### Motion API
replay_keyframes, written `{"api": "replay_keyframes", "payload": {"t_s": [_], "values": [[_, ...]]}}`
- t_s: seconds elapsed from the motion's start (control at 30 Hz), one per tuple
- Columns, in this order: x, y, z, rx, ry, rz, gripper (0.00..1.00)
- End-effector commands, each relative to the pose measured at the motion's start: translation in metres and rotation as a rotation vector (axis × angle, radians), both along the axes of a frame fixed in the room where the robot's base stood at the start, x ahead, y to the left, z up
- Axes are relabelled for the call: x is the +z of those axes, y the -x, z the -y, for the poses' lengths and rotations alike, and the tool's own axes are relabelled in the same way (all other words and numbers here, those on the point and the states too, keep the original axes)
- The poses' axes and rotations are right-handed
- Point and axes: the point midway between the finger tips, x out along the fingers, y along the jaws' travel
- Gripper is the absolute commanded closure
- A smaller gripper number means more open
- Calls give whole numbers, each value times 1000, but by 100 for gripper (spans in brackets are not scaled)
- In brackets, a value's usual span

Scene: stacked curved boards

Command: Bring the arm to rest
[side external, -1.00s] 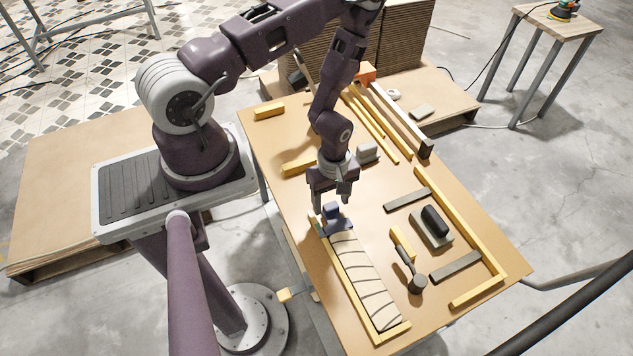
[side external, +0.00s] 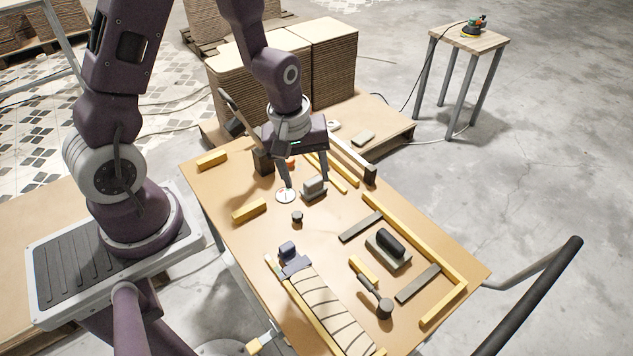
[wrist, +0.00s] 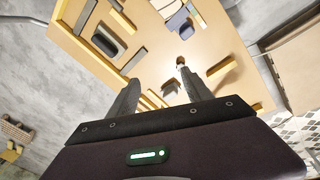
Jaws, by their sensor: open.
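My gripper (side external: 306,172) hangs above the far half of the workbench (side external: 225,185), its two fingers spread and nothing between them. In the wrist view my gripper (wrist: 158,92) also shows its fingers wide apart over the bench. The row of stacked curved boards (side external: 325,305) lies along the near edge of the bench, apart from my gripper. A dark blue block-like tool (side external: 290,256) sits at the far end of the boards.
A grey block (side external: 314,187) and a small dark knob (side external: 297,217) are near my gripper. A mallet (side external: 384,306), a black-handled float (side external: 390,247) and yellow strips (side external: 405,227) lie on the right side. Board stacks (side external: 325,60) stand behind the bench.

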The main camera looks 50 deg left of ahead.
Motion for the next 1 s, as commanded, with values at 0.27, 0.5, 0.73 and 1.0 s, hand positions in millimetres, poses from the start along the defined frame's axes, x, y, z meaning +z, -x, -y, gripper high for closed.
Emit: {"api": "replay_keyframes", "payload": {"t_s": [0.27, 0.5, 0.73, 1.0], "values": [[174, 61, 26, -615, -177, 209, 42], [224, 141, 31, -943, -320, 291, 42], [227, 154, 31, -993, -342, 295, 42], [227, 153, 31, -990, -341, 296, 42]]}}
